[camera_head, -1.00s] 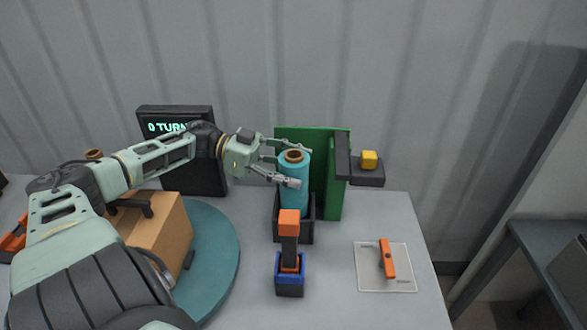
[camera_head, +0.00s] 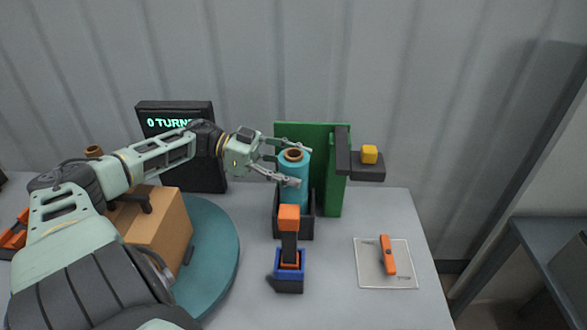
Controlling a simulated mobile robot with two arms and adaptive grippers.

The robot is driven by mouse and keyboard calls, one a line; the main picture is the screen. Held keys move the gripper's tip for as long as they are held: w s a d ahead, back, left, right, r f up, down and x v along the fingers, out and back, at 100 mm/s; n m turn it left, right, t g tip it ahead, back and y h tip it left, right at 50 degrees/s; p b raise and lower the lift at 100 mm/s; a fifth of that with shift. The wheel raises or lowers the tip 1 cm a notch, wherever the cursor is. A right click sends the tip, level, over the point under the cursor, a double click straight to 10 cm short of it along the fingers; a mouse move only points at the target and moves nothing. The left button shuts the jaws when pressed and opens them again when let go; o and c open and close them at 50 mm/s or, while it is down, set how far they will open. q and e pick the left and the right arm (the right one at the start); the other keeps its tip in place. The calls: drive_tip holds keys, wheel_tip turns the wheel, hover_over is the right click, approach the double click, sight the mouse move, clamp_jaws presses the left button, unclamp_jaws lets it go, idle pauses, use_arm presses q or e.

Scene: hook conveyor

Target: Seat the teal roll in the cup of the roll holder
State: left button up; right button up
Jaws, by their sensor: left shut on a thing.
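The teal roll (camera_head: 294,184), with a brown core at its top, stands upright in the middle of the camera_head view. Its lower end is inside the black cup of the roll holder (camera_head: 294,227), whose walls hide the roll's bottom, so I cannot tell whether it rests on the cup floor. My left gripper (camera_head: 293,166) comes from the left and is shut on the roll near its top, one finger behind and one in front. My right gripper is not in view.
A green panel (camera_head: 334,185) stands right behind the roll. An orange-handled tool in a blue holder (camera_head: 289,283) stands in front. A cardboard box (camera_head: 165,230) sits on a teal turntable (camera_head: 220,255) at left. A white plate (camera_head: 370,270) with an orange handle lies at right.

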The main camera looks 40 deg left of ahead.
use_arm(q)
drive_tip(key=shift+s+d+f, duration=0.15)
drive_tip(key=shift+d+f, duration=0.2)
drive_tip(key=shift+f, duration=0.45)
drive_tip(key=o, duration=1.8)
drive_tip(key=shift+o, duration=0.2)
drive_tip(key=shift+f, duration=0.15)
drive_tip(key=r+v, duration=0.2)
drive_tip(key=v, duration=0.6)
drive_tip(key=shift+a, duration=0.2)
